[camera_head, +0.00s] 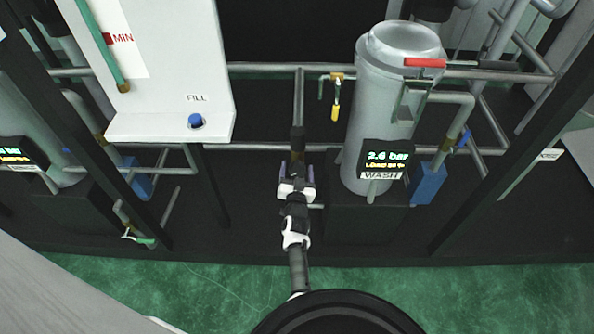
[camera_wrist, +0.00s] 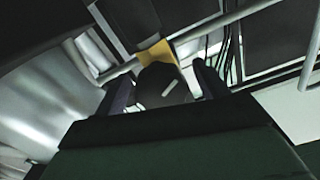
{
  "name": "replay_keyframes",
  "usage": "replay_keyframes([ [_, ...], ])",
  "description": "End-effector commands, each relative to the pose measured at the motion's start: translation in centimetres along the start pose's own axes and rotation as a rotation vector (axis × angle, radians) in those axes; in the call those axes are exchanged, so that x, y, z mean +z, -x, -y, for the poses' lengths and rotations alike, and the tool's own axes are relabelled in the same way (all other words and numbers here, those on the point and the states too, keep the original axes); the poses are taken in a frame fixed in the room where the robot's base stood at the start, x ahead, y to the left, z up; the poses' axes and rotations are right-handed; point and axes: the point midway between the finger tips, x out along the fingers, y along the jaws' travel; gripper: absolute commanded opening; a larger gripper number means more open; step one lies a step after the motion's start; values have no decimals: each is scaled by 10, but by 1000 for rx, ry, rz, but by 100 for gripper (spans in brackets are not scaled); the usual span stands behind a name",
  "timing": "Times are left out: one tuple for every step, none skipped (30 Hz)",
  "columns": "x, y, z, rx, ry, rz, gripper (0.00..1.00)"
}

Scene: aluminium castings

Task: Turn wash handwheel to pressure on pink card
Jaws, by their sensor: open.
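A dark round handwheel (camera_wrist: 163,88) with a white mark shows in the wrist view, in front of a brass fitting (camera_wrist: 154,55). My open gripper (camera_wrist: 165,85) has one finger on each side of it; whether they touch it I cannot tell. In the head view my gripper (camera_head: 297,178) is left of the grey wash vessel, by a vertical pipe, and mostly hides the handwheel. The wash display (camera_head: 386,157) reads 2.6 bar over a smaller, hard-to-read line, with a WASH label (camera_head: 380,175) below. I see no pink card.
The grey wash vessel (camera_head: 378,110) has a red lever (camera_head: 424,62) at upper right and a blue box (camera_head: 428,184) beside it. A small yellow-handled valve (camera_head: 336,112) hangs nearby. Pipes run behind.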

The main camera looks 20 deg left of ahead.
Motion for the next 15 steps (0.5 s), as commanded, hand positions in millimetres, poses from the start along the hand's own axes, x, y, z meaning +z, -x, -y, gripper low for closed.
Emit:
replay_keyframes([
  [0, 0, 0, 0, 0, 0, 73],
  [0, 0, 0, 0, 0, 0, 73],
  [0, 0, 0, 0, 0, 0, 73],
  [0, 1, 0, 0, 0, 0, 73],
  [0, 2, 0, 0, 0, 1, 73],
  [-1, 5, 0, 1, 1, 1, 73],
  [-1, 8, 0, 1, 1, 2, 73],
  [-1, 11, 0, 1, 1, 3, 73],
  [-2, 17, 0, 1, 1, 3, 73],
  [-2, 22, 0, 1, 1, 4, 73],
  [-3, 28, 0, 0, 1, 4, 73],
  [-3, 36, 0, 1, 1, 4, 73],
  [-3, 43, 0, 1, 2, 4, 73],
  [-3, 50, 0, 1, 2, 5, 73],
  [-4, 60, 0, 1, 1, 4, 73],
])
